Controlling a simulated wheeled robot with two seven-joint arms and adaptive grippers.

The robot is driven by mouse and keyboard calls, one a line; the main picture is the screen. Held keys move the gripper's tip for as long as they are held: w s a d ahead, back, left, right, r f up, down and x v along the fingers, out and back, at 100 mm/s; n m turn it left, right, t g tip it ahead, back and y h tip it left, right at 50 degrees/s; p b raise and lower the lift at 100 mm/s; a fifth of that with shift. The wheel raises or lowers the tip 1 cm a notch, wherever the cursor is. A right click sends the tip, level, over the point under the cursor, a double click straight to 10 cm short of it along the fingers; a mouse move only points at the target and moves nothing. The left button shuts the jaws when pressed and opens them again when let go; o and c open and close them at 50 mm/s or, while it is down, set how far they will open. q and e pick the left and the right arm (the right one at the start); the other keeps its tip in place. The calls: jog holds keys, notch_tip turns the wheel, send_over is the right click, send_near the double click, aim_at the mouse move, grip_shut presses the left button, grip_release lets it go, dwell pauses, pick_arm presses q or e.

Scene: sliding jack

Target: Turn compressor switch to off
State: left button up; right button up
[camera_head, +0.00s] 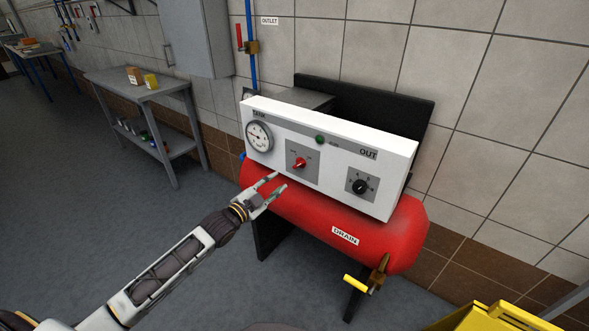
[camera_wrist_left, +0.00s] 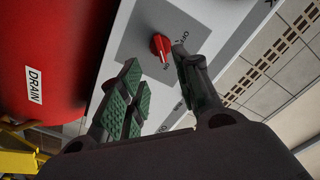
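The compressor is a red tank (camera_head: 385,232) with a white control panel (camera_head: 400,165) on top. The red switch (camera_head: 299,163) sits on a grey plate in the panel's left-middle part. It also shows in the left wrist view (camera_wrist_left: 160,46), with lettering around it. My left gripper (camera_head: 274,186) is open and empty, in front of and a little below the red switch, apart from it. In the left wrist view its fingers (camera_wrist_left: 160,85) are spread, with the switch beyond the gap between them. My right gripper is not in view.
A gauge (camera_head: 259,136), a green lamp (camera_head: 320,139) and a black knob (camera_head: 360,187) are also on the panel. A yellow drain handle (camera_head: 355,284) is below the tank. A yellow object (camera_head: 495,318) stands at lower right. A grey table (camera_head: 140,90) stands at the left.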

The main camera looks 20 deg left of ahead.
aim_at(297, 166)
pick_arm(q)
jog(key=shift+b+x, duration=0.4)
jog(key=shift+x, duration=5.1)
jog(key=shift+w, duration=0.2)
jog(key=shift+d, duration=0.1)
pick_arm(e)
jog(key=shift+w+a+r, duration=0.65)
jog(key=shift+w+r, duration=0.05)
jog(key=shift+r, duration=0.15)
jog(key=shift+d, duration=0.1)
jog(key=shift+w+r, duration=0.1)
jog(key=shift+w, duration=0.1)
